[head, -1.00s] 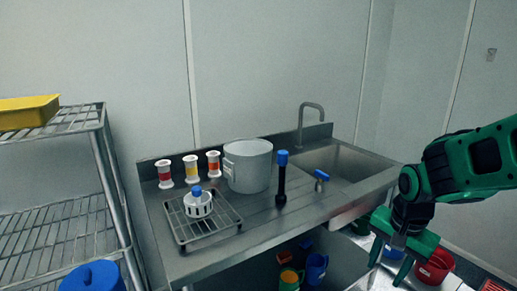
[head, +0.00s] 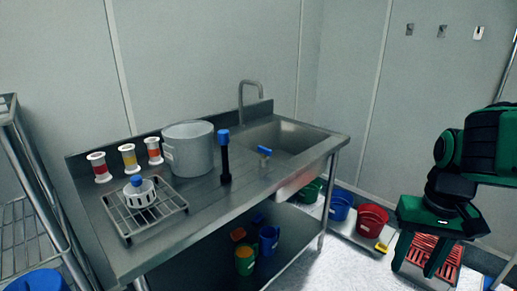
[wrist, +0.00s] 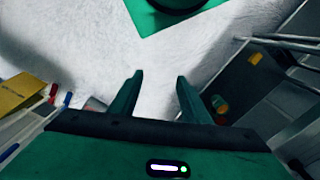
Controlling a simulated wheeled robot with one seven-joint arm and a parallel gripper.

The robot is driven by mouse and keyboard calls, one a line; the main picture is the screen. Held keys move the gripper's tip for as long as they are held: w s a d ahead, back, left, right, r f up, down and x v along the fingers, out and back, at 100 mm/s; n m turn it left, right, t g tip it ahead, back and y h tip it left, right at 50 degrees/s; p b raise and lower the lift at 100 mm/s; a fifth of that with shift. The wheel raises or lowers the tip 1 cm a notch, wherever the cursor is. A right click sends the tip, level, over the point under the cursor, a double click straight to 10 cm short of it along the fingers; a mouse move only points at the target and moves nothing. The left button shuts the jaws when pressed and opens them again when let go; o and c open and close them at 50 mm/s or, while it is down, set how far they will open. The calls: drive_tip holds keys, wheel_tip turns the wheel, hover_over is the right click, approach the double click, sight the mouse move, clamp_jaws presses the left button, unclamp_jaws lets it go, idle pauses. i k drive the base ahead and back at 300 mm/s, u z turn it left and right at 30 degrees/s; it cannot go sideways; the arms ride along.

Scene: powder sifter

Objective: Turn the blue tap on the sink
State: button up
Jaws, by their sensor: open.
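The blue tap (head: 264,151) is a small blue handle at the front edge of the sink (head: 285,137), in the middle of the head view. A curved metal spout (head: 243,92) rises behind the basin. My gripper (head: 414,268) is at the right of the head view, well apart from the tap and pointing down. In the wrist view my gripper (wrist: 158,98) has its two fingers spread with nothing between them, over the pale floor. I cannot make out the tap in the wrist view.
A black blue-topped upright piece (head: 225,160), a grey pot (head: 189,149) and a wire rack (head: 120,220) stand on the counter. Three spools stand behind the rack. Red, blue and green buckets (head: 371,219) sit on the floor to the right. Floor before the sink is clear.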

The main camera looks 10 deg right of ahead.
sight(265, 152)
drive_tip(key=u, duration=0.3)
drive_tip(key=i, duration=1)
drive_tip(key=u, duration=0.1)
